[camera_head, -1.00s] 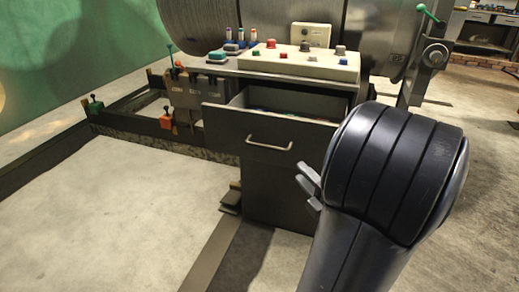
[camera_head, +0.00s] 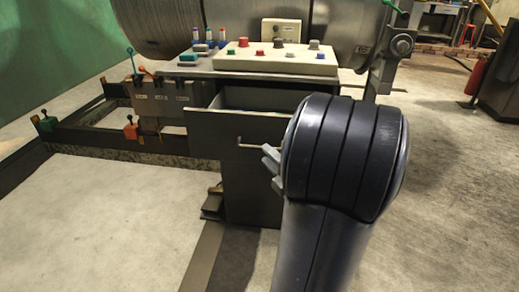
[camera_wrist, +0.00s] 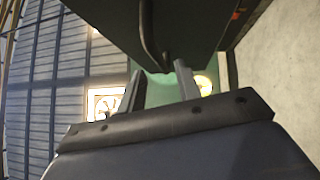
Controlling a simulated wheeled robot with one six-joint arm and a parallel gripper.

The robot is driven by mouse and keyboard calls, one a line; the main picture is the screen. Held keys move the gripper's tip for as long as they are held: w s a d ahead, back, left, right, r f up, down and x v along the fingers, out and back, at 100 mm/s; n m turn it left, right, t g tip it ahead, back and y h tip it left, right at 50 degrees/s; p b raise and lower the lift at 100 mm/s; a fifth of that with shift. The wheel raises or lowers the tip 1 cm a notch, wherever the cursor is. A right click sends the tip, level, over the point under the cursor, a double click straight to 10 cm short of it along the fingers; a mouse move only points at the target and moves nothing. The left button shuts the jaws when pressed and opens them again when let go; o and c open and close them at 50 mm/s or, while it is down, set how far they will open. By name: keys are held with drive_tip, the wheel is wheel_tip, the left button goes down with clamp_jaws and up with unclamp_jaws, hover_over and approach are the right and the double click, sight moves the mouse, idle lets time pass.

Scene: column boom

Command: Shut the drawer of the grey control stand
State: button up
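The grey control stand (camera_head: 252,190) is in the middle of the head view. Its drawer (camera_head: 212,136) is pulled out, with the open top visible behind the front panel. The drawer's bar handle (camera_head: 248,147) is partly hidden by my arm. My gripper (camera_head: 269,166) is at the handle's right part in the head view; contact cannot be told. In the wrist view, my gripper's two fingers (camera_wrist: 160,72) are apart with nothing seen held between them. The dark drawer front (camera_wrist: 195,25) and the curved handle (camera_wrist: 151,38) show just above and ahead of the fingers.
A cream button panel (camera_head: 275,61) sits on the stand's top, below a large metal drum (camera_head: 160,25). A low dark frame with levers (camera_head: 131,130) lies to the left. A red extinguisher (camera_head: 476,76) stands far right. Pale floor is open at front left and right.

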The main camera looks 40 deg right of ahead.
drive_tip(key=shift+w+d+r, duration=0.1)
drive_tip(key=shift+w+r, duration=0.05)
drive_tip(key=shift+w, duration=1)
drive_tip(key=shift+w+d+r, duration=0.1)
drive_tip(key=shift+w+r, duration=0.05)
drive_tip(key=shift+w, duration=1)
drive_tip(key=shift+c, duration=0.2)
clamp_jaws()
